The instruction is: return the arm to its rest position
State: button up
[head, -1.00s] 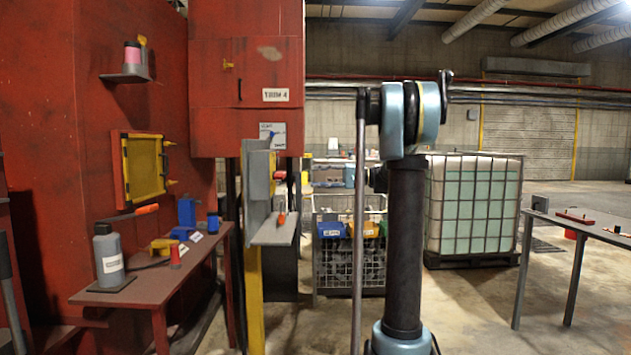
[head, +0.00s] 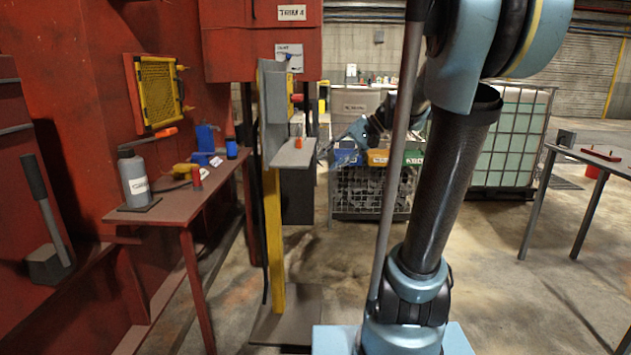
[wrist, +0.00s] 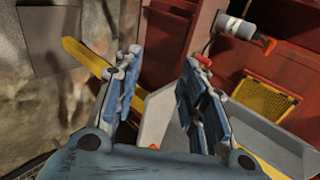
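My arm stands at the right of middle in the head view, its dark lower link leaning right and its upper blue joint large near the top. My gripper (head: 350,138) shows small beyond the thin upright rod, left of the arm, partly hidden. In the wrist view my gripper (wrist: 162,60) has its two blue fingers spread apart with nothing between them. A grey bracket shelf (wrist: 170,115) on a yellow post (head: 273,240) lies behind the fingers in that view. I cannot tell whether the gripper touches it.
A red bench (head: 175,208) with a grey bottle (head: 134,180) and small tools stands left. The grey shelf (head: 292,152) juts from the post. A wire basket (head: 370,195) with coloured bins and a caged tank (head: 515,140) stand behind. A table (head: 600,160) is right. Floor between is open.

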jog(key=s+d+f+h, duration=0.5)
jog(key=s+d+f, duration=0.2)
jog(key=s+f, duration=0.3)
jog(key=s+d+f+n+t+h, duration=0.1)
jog(key=s+d+f+h, duration=0.4)
jog(key=s+f, duration=0.5)
notch_tip(320, 180, down, 2)
jog(key=shift+s+d+f, duration=0.1)
jog(key=shift+s+d, duration=0.05)
jog(key=shift+d, duration=0.95)
jog(key=shift+w+f, duration=0.2)
jog(key=shift+w, duration=0.25)
